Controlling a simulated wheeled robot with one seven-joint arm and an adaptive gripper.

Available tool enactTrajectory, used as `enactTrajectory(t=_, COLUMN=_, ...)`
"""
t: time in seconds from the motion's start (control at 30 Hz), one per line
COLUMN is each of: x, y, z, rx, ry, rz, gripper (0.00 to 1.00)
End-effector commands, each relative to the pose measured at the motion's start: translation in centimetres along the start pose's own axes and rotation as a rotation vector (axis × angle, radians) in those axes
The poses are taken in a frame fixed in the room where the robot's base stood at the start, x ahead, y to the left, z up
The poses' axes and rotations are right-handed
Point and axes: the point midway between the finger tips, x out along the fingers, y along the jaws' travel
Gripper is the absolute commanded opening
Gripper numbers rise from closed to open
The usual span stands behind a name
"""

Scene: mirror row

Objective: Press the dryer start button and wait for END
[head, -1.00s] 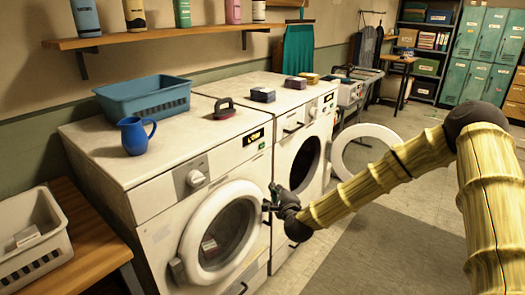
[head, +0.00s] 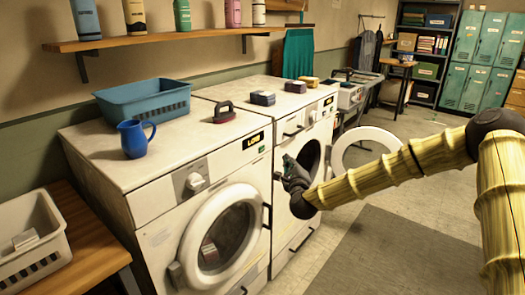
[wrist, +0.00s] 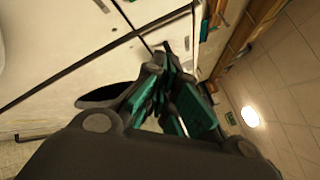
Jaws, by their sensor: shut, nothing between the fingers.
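The left front-loading machine (head: 160,235) has its round door (head: 222,228) shut, with something pale behind the glass. Its panel carries a knob (head: 195,181) and a lit display (head: 253,139) that seems to read LOW. A small green spot (head: 262,149), perhaps the start button, lies just below the display. My gripper (head: 285,160) is shut and empty, in front of the machines and a little right of that spot. It looks apart from the panel, but the exact gap cannot be told. In the wrist view its dark and green fingers (wrist: 163,52) are together before white machine fronts.
The right machine's door (head: 367,150) hangs open beside my arm. A blue basket (head: 145,97), a blue jug (head: 135,138), a dark iron-like item (head: 224,112) and small boxes stand on top. A white basket (head: 35,262) stands at left.

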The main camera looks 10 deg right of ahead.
Motion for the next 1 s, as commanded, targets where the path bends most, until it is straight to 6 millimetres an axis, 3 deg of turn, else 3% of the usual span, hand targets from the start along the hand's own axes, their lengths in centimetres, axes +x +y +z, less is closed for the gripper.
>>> enactTrajectory(t=0.6, x=4.5, y=3.6, z=3.3, rx=0.0, ry=-0.002, rz=0.0, gripper=0.0)
enactTrajectory(t=1.0, x=5.5, y=4.0, z=4.1, rx=0.0, ry=-0.001, rz=0.001, gripper=0.0)
